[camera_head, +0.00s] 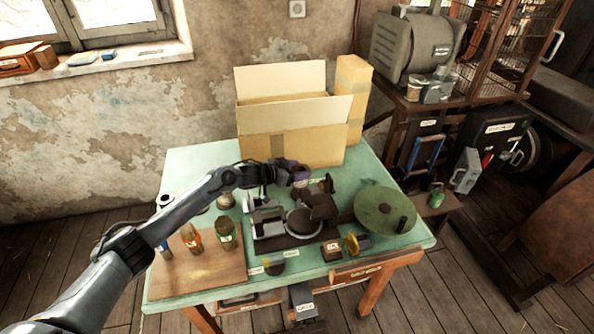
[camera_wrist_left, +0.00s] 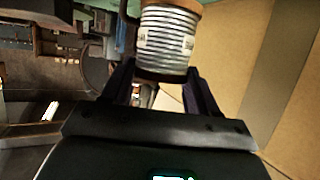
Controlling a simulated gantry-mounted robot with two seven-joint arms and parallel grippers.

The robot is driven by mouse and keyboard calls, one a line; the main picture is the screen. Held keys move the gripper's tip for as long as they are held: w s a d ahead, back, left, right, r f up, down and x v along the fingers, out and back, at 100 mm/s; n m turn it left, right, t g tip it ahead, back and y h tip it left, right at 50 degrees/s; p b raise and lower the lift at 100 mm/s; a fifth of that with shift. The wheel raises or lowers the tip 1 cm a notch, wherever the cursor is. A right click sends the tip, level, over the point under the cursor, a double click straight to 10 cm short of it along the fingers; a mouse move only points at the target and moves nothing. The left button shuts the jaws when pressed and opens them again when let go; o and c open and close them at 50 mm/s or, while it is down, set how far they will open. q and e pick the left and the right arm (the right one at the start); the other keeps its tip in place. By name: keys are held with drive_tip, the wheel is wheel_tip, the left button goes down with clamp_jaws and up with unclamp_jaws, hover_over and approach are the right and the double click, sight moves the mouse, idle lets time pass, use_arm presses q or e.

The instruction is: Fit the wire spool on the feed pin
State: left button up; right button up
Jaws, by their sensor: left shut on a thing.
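The wire spool (camera_wrist_left: 168,42), wound with pale and dark striped turns and with brown end flanges, sits between the two fingers of my left gripper (camera_wrist_left: 165,88) in the left wrist view. The fingers are shut on it. In the head view my left gripper (camera_head: 297,172) is above the green table, behind the dark press (camera_head: 304,222) and in front of the open cardboard box. The spool is small and hard to make out there. I cannot pick out the feed pin clearly. My right gripper is not in view.
The open cardboard box (camera_head: 295,143) stands at the table's back. Several jars stand on a wooden board (camera_head: 205,272) at the left. A yellow item (camera_head: 352,243) lies near the front edge. The back left of the table is clear.

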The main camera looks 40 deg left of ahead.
use_arm(q)
drive_tip(key=shift+f+b, duration=0.9)
drive_tip(key=shift+f, duration=1.2)
drive_tip(key=o, duration=1.4)
drive_tip(key=shift+f, duration=0.15)
drive_tip(key=shift+s, duration=0.1)
